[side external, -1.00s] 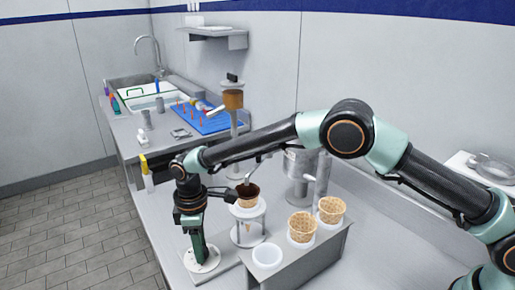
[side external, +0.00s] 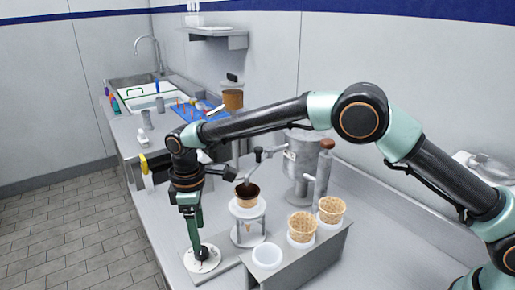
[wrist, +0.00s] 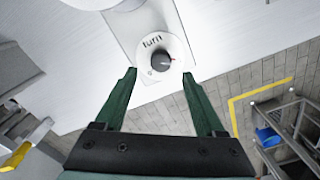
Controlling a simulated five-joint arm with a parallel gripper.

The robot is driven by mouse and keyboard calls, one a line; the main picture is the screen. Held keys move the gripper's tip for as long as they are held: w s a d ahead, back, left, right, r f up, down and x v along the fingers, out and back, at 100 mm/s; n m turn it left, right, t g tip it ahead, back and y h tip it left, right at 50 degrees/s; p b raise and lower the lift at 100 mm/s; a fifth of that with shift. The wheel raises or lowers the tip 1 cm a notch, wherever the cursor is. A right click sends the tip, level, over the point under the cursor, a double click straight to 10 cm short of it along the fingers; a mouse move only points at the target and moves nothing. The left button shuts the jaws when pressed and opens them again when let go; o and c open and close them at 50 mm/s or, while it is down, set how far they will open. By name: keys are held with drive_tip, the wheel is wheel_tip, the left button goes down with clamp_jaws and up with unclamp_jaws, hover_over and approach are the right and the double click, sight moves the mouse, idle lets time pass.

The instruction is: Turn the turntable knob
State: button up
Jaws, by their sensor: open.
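The turntable knob is a small dark round dial (wrist: 163,60) on a white disc (wrist: 178,45) printed with the word "Turn". In the side view the white disc (side external: 211,263) lies on the grey plate at the counter's front left, its dark knob largely obscured by my fingertips. My gripper (wrist: 159,74) is open and empty. In the wrist view its two green fingers stand apart, left and right of the knob, with the tips just short of it. In the side view my gripper (side external: 198,246) points down over the disc. Contact with the knob cannot be told.
A stand with a brown-filled cone (side external: 247,193) is close right of my gripper. Waffle cones (side external: 302,226) and a white cup (side external: 267,256) sit in a metal holder. A steel machine with a crank (side external: 303,165) stands behind. The counter's edge runs close by the disc.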

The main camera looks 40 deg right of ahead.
wheel_tip(320, 180, up, 7)
drive_tip(key=shift+f, duration=0.15)
idle(0.4)
drive_tip(key=s+d+r+m+t, duration=0.1)
drive_tip(key=s+d+r+m, duration=0.15)
drive_tip(key=d+r, duration=0.45)
drive_tip(key=s+d+r+m+t, duration=0.25)
drive_tip(key=d+r, duration=0.25)
drive_tip(key=d, duration=0.3)
drive_tip(key=s+d+f+m+t, duration=0.2)
drive_tip(key=s+d+m, duration=0.5)
drive_tip(key=s+d, duration=0.6)
drive_tip(key=shift+s, duration=0.35)
drive_tip(key=shift+r, duration=0.1)
